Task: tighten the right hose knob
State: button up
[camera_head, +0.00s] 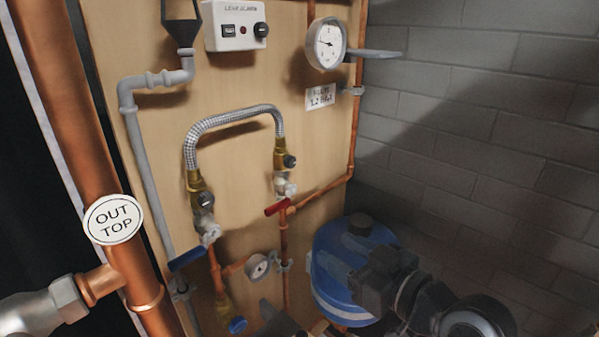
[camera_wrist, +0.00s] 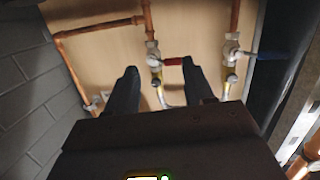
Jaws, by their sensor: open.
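The right hose knob (camera_head: 289,161) is a small dark knob on the brass fitting at the right end of the braided hose (camera_head: 235,115). In the wrist view, which looks turned over, the right hose knob (camera_wrist: 156,82) shows small between my fingers, below a red lever (camera_wrist: 172,62). My gripper (camera_wrist: 160,71) is open and empty, its two dark fingers apart on either side of the right valve in the picture. It looks some way short of the board. I cannot tell how tight the knob is.
The left hose knob (camera_head: 204,200) sits above a blue lever (camera_head: 187,258). The red lever (camera_head: 276,208) is below the right fitting. A blue tank (camera_head: 335,285) stands at lower right, partly behind my arm. A thick copper pipe (camera_head: 85,130) runs along the left, and a gauge (camera_head: 327,44) is above.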

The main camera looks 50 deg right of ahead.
jog(key=n+t+y+b, duration=0.1)
jog(key=n+t+y, duration=0.1)
send_near(293, 163)
jog(key=w+p, duration=0.1)
jog(key=w, duration=0.7)
jog(key=shift+w, duration=0.15)
grip_shut()
